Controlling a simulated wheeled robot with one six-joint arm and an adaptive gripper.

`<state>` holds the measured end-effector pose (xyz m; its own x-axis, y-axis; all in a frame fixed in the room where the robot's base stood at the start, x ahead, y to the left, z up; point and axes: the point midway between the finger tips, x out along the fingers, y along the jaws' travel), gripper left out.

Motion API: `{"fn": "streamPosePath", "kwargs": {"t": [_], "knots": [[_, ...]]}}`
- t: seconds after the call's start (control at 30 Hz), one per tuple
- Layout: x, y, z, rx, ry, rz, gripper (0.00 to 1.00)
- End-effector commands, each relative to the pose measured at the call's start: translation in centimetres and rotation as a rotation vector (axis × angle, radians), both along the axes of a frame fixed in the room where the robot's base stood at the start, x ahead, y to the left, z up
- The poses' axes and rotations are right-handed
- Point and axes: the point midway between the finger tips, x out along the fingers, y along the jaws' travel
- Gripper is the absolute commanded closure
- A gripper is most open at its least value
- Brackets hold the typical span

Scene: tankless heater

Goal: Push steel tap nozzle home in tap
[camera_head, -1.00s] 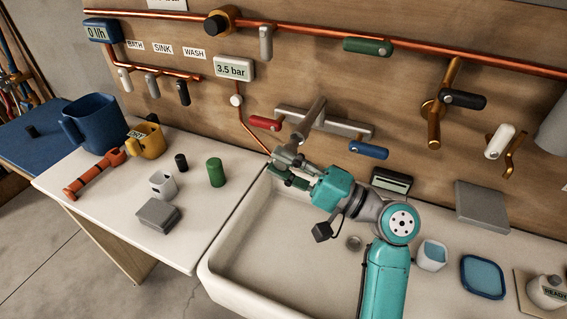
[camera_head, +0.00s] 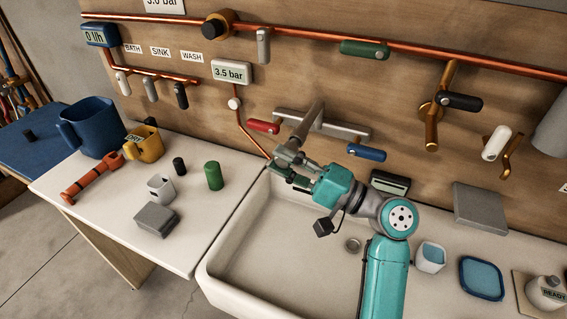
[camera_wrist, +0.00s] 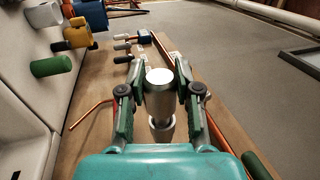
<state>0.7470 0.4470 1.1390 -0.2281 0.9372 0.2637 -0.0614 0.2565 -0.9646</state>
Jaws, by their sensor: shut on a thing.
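The steel tap (camera_head: 318,119) is a grey bar on the wooden wall, with a spout (camera_head: 308,127) reaching out towards the sink. My gripper (camera_head: 281,163) is at the spout's outer end. In the wrist view my gripper (camera_wrist: 154,88) has its green fingers shut on the steel nozzle (camera_wrist: 161,98), a short cylinder with a bright round end. Another steel part (camera_wrist: 162,131) shows just behind the nozzle, in line with it. In the head view the fingers hide most of the nozzle, and I cannot tell how deep it sits in the tap.
A red lever (camera_head: 262,127) and a blue lever (camera_head: 366,153) flank the tap. The white sink (camera_head: 290,250) lies below. A green cylinder (camera_head: 213,175), a black one and a grey block (camera_head: 156,220) stand on the left counter.

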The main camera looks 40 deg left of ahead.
Motion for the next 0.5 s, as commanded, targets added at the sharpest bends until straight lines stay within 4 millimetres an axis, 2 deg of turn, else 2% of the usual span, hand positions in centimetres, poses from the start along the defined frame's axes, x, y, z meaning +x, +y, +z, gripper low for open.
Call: {"fn": "streamPosePath", "kwargs": {"t": [0.5], "knots": [[1.09, 0.24, 0.04, 0.0, 0.0, 0.0, 1.0]]}}
